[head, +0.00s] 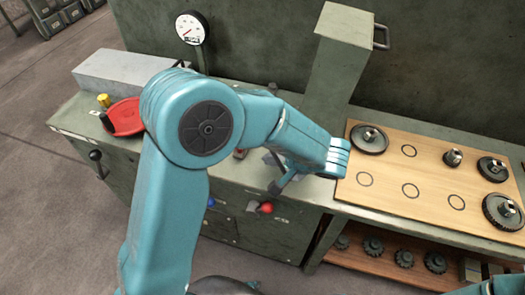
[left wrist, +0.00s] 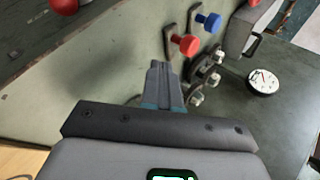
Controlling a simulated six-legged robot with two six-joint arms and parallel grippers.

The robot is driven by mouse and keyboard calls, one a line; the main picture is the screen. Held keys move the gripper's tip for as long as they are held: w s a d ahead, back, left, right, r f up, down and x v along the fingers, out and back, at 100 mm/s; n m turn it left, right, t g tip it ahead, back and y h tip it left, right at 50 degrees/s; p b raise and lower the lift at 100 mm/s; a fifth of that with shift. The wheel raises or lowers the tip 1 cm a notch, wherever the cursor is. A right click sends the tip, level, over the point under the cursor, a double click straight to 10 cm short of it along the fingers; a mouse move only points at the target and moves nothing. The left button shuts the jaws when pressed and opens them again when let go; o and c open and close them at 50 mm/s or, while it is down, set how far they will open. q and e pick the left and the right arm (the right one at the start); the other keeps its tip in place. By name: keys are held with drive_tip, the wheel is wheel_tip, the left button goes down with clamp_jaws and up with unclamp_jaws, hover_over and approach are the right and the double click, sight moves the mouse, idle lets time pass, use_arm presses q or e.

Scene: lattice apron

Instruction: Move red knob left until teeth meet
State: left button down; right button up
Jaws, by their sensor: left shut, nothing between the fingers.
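In the left wrist view a red knob (left wrist: 188,45) stands on a short stem at a dark slot in the bench top. A blue knob (left wrist: 209,21) stands at another slot beyond it. Several dark toothed wheels with shiny hubs (left wrist: 197,95) sit to the right of the fingers; whether any teeth touch cannot be told. My left gripper (left wrist: 158,66) is shut and empty, its tips below and left of the red knob in the picture, with no contact visible.
A wooden board (head: 387,205) with gears lies at the right of the bench. A green post (head: 338,70) stands beside it. A gauge (head: 191,28), grey block (head: 125,70) and red tray (head: 124,118) are at the left. Another red knob (head: 267,208) is on the cabinet front.

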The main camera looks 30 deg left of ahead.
sight(236, 156)
use_arm(q)
drive_tip(key=x, duration=0.7)
drive_tip(key=shift+a+f+p, duration=0.2)
drive_tip(key=shift+p, duration=0.1)
drive_tip(key=a, duration=0.2)
drive_tip(key=w+a+p, duration=0.1)
drive_tip(key=a, duration=0.1)
drive_tip(key=shift+f, duration=0.2)
drive_tip(key=shift+a+f, duration=0.1)
drive_tip(key=a+b, duration=0.1)
drive_tip(key=s+a+b, duration=0.1)
drive_tip(key=a+b, duration=0.1)
drive_tip(key=shift+a, duration=0.3)
